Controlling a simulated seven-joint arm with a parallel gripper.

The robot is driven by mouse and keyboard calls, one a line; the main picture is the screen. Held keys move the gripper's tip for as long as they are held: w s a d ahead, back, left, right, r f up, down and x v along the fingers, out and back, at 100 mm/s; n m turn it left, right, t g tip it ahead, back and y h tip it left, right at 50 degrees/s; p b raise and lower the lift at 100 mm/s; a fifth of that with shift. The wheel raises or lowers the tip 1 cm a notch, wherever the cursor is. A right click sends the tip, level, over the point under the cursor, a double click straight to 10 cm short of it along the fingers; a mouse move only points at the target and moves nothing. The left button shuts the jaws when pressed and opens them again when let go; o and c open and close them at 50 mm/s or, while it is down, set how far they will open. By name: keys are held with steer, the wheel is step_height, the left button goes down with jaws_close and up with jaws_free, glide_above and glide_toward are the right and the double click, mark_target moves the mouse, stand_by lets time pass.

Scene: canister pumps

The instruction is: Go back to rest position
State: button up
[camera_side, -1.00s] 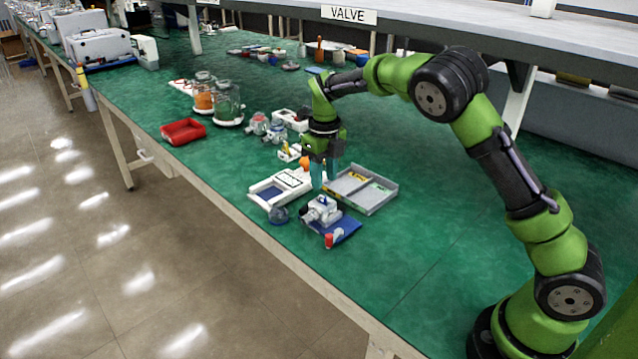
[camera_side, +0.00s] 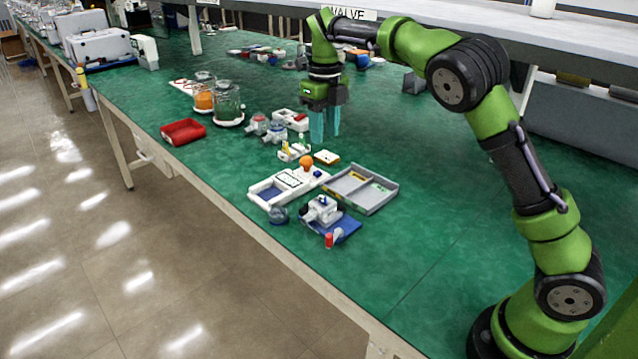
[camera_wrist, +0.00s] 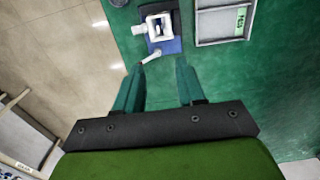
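My gripper (camera_side: 324,126) is raised well above the green bench in the side view, with its two teal fingers pointing down. In the wrist view my gripper (camera_wrist: 160,82) shows its fingers apart with nothing between them. A white pump (camera_side: 321,209) sits on a blue mat (camera_side: 347,230) near the bench's front edge. The pump also shows in the wrist view (camera_wrist: 155,27), beyond the fingertips. A small red-and-white part (camera_side: 330,240) lies at the mat's front edge.
A grey divided tray (camera_side: 374,200) and a white tray with small parts (camera_side: 265,192) lie in front of my gripper. Glass jars (camera_side: 229,104) and a red bin (camera_side: 183,132) are at left. A shelf (camera_side: 470,34) overhangs the back. The bench's right side is clear.

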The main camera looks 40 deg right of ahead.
steer(key=s+a+r+n+t+y, duration=0.1)
steer(key=s+a+n+t, duration=0.2)
steer(key=s+n, duration=1)
steer(key=s+a+n+t+y, duration=0.1)
steer(key=s+a+n+t, duration=0.2)
steer(key=s+n, duration=1)
steer(key=n+t, duration=0.1)
steer(key=n, duration=0.5)
steer(key=shift+s+a+r, duration=0.15)
steer(key=shift+s+r, duration=0.1)
steer(key=shift+r, duration=0.1)
